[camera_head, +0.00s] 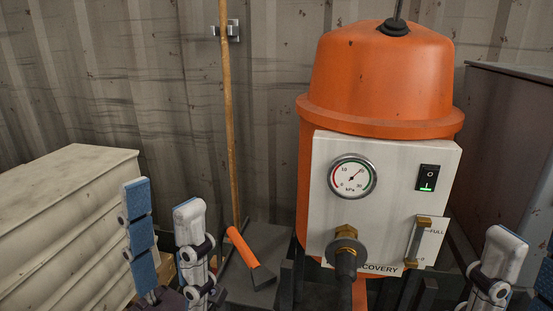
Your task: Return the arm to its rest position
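My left gripper (162,200) is at the lower left, pointing up, with its two blue-padded fingers apart and nothing between them. My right gripper (528,245) is at the lower right, partly cut off by the picture's edge. Its fingers stand apart with nothing seen between them. Both stand in front of an orange tank machine (385,85), one on each side, and neither is seen holding it. Most of both arms is out of view.
The machine's white panel (395,165) bears a gauge (352,176), a green-lit switch (428,178) and a brass-collared hose fitting (346,250). A pale ribbed case (60,215) is left, a grey cabinet (510,140) right.

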